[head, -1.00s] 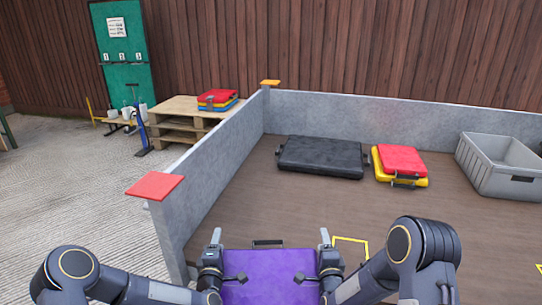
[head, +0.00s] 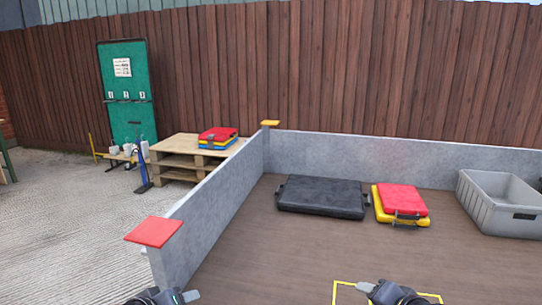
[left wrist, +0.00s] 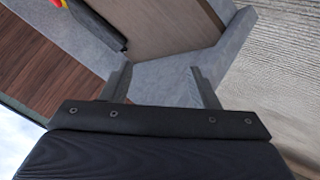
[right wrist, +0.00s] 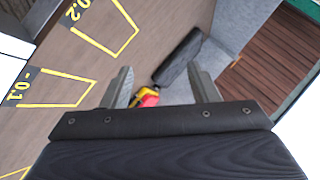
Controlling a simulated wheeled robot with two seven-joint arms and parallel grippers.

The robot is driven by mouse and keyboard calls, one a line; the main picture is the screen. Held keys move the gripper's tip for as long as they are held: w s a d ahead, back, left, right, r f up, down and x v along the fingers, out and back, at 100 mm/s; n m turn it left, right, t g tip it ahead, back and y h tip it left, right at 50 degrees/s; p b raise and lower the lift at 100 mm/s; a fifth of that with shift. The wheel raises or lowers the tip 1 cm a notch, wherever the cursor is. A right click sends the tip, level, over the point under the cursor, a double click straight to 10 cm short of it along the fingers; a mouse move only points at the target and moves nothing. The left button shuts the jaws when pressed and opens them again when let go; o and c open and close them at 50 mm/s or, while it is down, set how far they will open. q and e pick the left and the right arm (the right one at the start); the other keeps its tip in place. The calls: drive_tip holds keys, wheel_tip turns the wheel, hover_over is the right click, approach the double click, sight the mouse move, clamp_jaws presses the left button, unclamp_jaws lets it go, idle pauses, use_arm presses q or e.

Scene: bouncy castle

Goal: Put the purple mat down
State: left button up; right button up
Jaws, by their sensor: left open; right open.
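The purple mat shows in none of the current views. My left gripper (left wrist: 163,76) is open and empty in the left wrist view, with its two fingers apart in front of the grey wall. In the head view only a part of it shows at the bottom edge. My right gripper (right wrist: 160,76) is open and empty in the right wrist view, above the brown floor. In the head view its top shows at the bottom edge, over a yellow floor outline (head: 338,293).
A low grey wall (head: 215,205) with a red cap (head: 154,231) runs along the left. A black mat (head: 322,196), stacked red and yellow mats (head: 402,201) and a grey crate (head: 487,216) sit at the back. A pallet stack (head: 175,160) stands outside. The middle floor is clear.

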use_arm(q)
drive_tip(key=s+m+g, duration=0.3)
drive_tip(key=s+g, duration=0.1)
drive_tip(key=s, duration=1.8)
use_arm(e)
drive_tip(key=s+a+f+n+g+y, duration=0.15)
drive_tip(key=s+n+g, duration=0.45)
drive_tip(key=s, duration=1.6)
wheel_tip(320, 180, up, 23)
drive_tip(key=n+t+p, duration=0.1)
drive_tip(key=p, duration=2.1)
drive_tip(key=shift+s+p, duration=0.3)
drive_tip(key=shift+p, duration=0.1)
drive_tip(key=shift+a+r+p, duration=0.1)
drive_tip(key=shift+r+p, duration=0.2)
drive_tip(key=shift+c, duration=0.6)
drive_tip(key=c, duration=0.4)
use_arm(q)
wheel_tip(320, 180, up, 23)
drive_tip(key=shift+s+a+g+h, duration=0.25)
drive_tip(key=shift+a+g+h, duration=0.05)
drive_tip(key=shift+h, duration=0.1)
use_arm(e)
drive_tip(key=shift+f, duration=0.1)
use_arm(q)
drive_tip(key=shift+f, duration=0.1)
